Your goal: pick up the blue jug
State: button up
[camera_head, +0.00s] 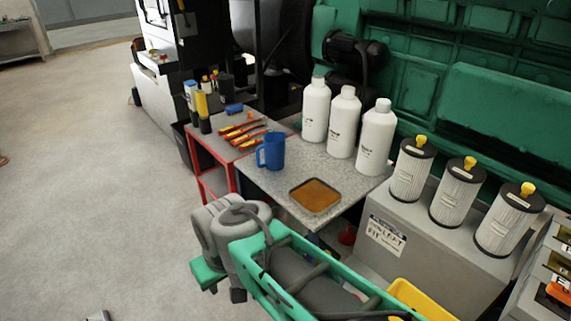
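The blue jug (274,151) stands upright on the grey speckled tabletop (262,181), near its left edge. Its handle points left in the picture. It is in plain view, just right of several red-and-yellow hand tools and behind a shallow tray. I cannot make out my gripper in this view. Nothing is touching the jug from above or in front.
A tray with an amber surface (315,195) lies in front of the jug. Three white bottles (343,122) stand behind it to the right. Red-handled tools (243,131) lie on a red-framed cart (206,165) at left. Filters (458,190) stand at right. Open floor lies left.

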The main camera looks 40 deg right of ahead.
aim_at(274, 145)
jog(key=u, duration=0.05)
jog(key=k, duration=0.4)
jog(key=u, duration=0.8)
jog(key=i, duration=0.7)
jog(key=z, duration=2.05)
jog(key=i, duration=0.5)
jog(key=k, duration=0.5)
jog(key=u, duration=0.4)
jog(key=i, duration=0.25)
jog(key=u, duration=0.8)
